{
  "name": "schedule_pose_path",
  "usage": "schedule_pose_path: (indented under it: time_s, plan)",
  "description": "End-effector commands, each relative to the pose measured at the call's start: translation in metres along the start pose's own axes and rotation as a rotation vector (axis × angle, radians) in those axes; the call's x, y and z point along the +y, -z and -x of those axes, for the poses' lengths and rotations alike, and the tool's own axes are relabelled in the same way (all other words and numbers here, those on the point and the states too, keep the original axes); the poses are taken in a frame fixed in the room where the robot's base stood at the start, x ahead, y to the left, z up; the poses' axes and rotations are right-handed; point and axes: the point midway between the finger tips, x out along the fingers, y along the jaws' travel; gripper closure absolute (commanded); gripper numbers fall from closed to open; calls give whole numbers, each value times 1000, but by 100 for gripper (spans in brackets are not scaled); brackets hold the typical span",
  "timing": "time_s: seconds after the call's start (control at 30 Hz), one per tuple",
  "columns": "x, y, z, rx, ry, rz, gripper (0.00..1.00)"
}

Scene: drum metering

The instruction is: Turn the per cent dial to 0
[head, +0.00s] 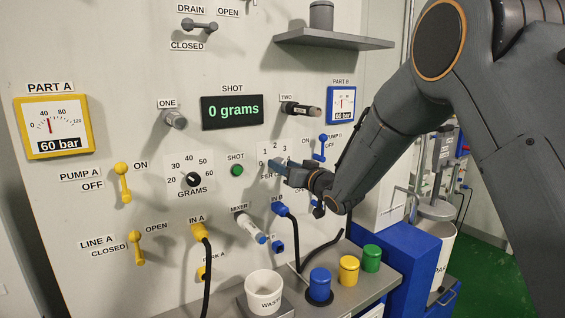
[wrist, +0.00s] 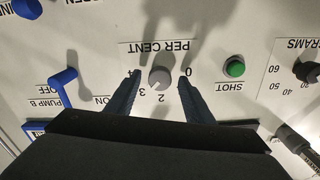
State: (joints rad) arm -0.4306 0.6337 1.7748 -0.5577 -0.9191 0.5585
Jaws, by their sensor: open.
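The per cent dial (wrist: 161,76) is a small round grey knob on the white panel, seen upside down in the wrist view. Its scale shows 0 at the right, 2 and 3 below, and 4 at the left. A faint pointer mark seems to face down-left, around 2 to 3; it is too small to be sure. My gripper (wrist: 159,82) is open, with one blue finger on each side of the dial and visible gaps between. In the head view my gripper (head: 277,166) is at the panel and hides the dial and part of its label.
The green shot button (head: 237,170) and the grams dial (head: 193,179) are to the left. The blue pump B lever (wrist: 62,85) is close to one finger in the wrist view. The blue in B fitting (head: 280,209) and its black hose are below my gripper.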

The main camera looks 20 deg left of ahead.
Motion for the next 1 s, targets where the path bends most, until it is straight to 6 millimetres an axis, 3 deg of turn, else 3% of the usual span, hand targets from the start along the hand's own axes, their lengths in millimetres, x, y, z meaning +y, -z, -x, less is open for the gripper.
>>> schedule_pose_path:
  time_s: [0.4, 0.67, 1.0]
  plan:
    - [0, 0, -9, -1, -1, 0, 52]
    - [0, 0, -9, -1, -1, 0, 93]
    - [1, -1, -9, 0, -1, 51, 93]
